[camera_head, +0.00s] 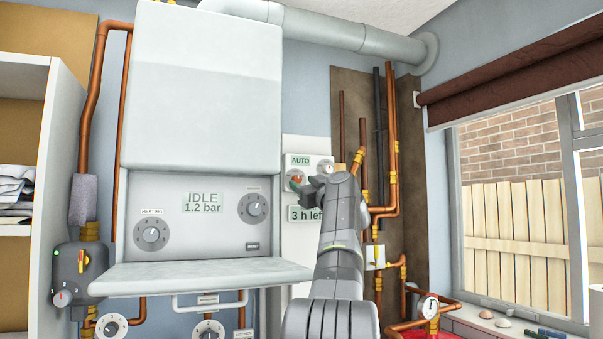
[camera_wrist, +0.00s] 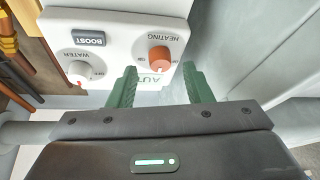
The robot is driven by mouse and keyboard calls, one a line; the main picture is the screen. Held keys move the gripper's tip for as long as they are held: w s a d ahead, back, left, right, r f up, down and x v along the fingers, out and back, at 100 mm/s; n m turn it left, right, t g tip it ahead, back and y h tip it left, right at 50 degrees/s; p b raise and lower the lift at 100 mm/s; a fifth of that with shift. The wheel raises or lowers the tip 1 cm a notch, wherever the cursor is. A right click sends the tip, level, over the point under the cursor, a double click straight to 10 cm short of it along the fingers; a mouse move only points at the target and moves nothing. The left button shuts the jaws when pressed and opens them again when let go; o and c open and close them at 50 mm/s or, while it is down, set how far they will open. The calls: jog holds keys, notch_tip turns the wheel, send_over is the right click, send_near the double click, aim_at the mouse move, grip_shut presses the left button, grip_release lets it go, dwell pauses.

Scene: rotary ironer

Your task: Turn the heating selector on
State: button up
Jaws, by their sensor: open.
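The heating selector is an orange-red knob (camera_wrist: 160,55) under the word HEATING on a white control panel (camera_wrist: 115,20), which the wrist view shows upside down. In the head view the knob (camera_head: 296,180) shows partly behind my gripper. My gripper (camera_wrist: 160,68) is open, with its two green fingers pointing at the panel. In the wrist view the knob appears just beyond and between the fingertips, with nothing held. Whether a finger touches it I cannot tell. In the head view my gripper (camera_head: 306,184) is in front of the panel.
The panel also carries a white WATER knob (camera_wrist: 79,70) and a BOOST button (camera_wrist: 89,38). A boiler (camera_head: 200,90) with a separate HEATING dial (camera_head: 152,234) and a projecting shelf-like flap (camera_head: 200,277) stands left of my arm. Copper pipes (camera_head: 391,150) run close on the right.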

jog(key=shift+p+x, duration=0.35)
jog(key=shift+x, duration=0.65)
jog(key=c, duration=1)
